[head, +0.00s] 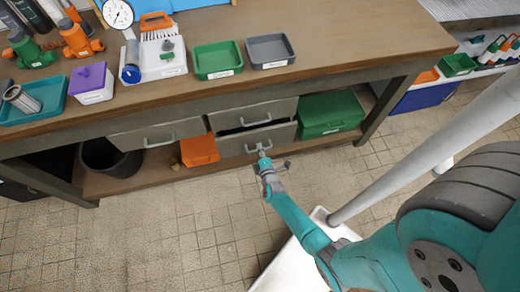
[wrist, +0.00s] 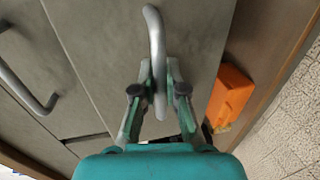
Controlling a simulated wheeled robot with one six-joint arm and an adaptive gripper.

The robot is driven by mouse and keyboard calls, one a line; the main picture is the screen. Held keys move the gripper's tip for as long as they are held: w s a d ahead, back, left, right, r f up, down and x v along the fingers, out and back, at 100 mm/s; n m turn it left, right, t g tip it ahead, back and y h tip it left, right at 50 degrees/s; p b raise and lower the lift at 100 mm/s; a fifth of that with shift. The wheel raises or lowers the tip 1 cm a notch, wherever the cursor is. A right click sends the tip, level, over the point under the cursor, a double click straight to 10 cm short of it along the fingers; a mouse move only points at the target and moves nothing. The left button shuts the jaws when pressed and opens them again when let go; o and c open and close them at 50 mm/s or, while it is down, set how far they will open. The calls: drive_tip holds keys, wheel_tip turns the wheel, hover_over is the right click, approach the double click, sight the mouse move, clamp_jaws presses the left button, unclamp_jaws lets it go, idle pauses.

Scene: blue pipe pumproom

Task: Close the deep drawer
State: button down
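The deep drawer (head: 232,145) is the lower of two stacked grey drawers under the workbench. A dark gap shows above its front, and it stands slightly out. Its bent metal handle (wrist: 154,28) runs between my gripper's fingers in the wrist view. My gripper (head: 262,156) is at this handle in the head view. In the wrist view both fingers of my gripper (wrist: 159,75) close in on the bar from either side, with little or no gap. The drawer's inside is hidden.
The upper drawer (head: 280,108) sits above, and another drawer (head: 128,143) is to the left. An orange box (head: 199,150) and a green box (head: 330,112) stand on the lower shelf beside the drawers. The tiled floor (head: 160,225) in front is clear at left.

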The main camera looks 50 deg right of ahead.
sight(258, 142)
drive_tip(key=shift+r+x, duration=0.2)
drive_tip(key=shift+x, duration=0.85)
drive_tip(key=shift+r+x, duration=0.2)
drive_tip(key=shift+x, duration=0.85)
drive_tip(key=shift+w, duration=0.1)
drive_tip(key=c, duration=1.2)
unclamp_jaws()
drive_tip(key=shift+d, duration=0.1)
drive_tip(key=v, duration=1.2)
